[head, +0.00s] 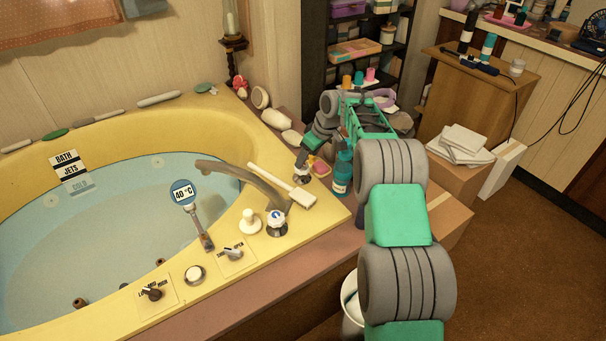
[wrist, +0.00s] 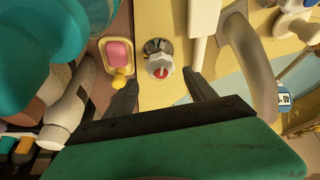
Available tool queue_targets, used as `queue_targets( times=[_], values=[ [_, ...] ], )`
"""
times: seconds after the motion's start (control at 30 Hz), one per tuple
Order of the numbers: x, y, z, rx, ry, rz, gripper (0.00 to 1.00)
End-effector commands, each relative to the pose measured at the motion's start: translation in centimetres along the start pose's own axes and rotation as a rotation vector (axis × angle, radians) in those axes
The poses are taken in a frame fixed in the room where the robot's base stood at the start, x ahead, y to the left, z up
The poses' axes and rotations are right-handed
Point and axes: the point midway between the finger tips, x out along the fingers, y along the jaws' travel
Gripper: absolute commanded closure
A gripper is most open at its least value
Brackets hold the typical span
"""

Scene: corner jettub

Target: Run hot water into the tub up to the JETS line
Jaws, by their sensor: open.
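The yellow corner tub (head: 110,130) holds pale blue water (head: 110,230). On its inner wall are BATH, JETS (head: 71,171) and COLD labels; the water surface looks just below JETS, with COLD tinted as if under water. A round gauge (head: 183,192) reads 40 °C. The curved spout (head: 245,178) reaches over the water; I cannot tell whether water runs. A tap knob with a red mark (wrist: 160,66) lies between the open fingers of my gripper (wrist: 162,80), apparently untouched. In the head view my gripper (head: 302,172) is low over the rim, largely hiding this tap. A blue-marked knob (head: 277,222) stands nearer.
A pink soap in a yellow dish (wrist: 119,52) sits close left of my fingers, with teal bottles (wrist: 45,45) beyond. Rim controls (head: 153,292) and a white knob (head: 250,222) stand nearer.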

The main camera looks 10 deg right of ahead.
Motion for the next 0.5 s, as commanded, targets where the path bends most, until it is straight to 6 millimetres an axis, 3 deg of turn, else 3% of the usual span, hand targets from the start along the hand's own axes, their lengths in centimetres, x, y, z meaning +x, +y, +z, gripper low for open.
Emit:
queue_targets(
  times=[0.3,0.5],
  values=[
    [5.9,-0.1,0.1,0.002,-0.001,0.0,0.36],
    [6.8,-0.1,-0.1,0.002,-0.001,0.001,0.36]
  ],
)
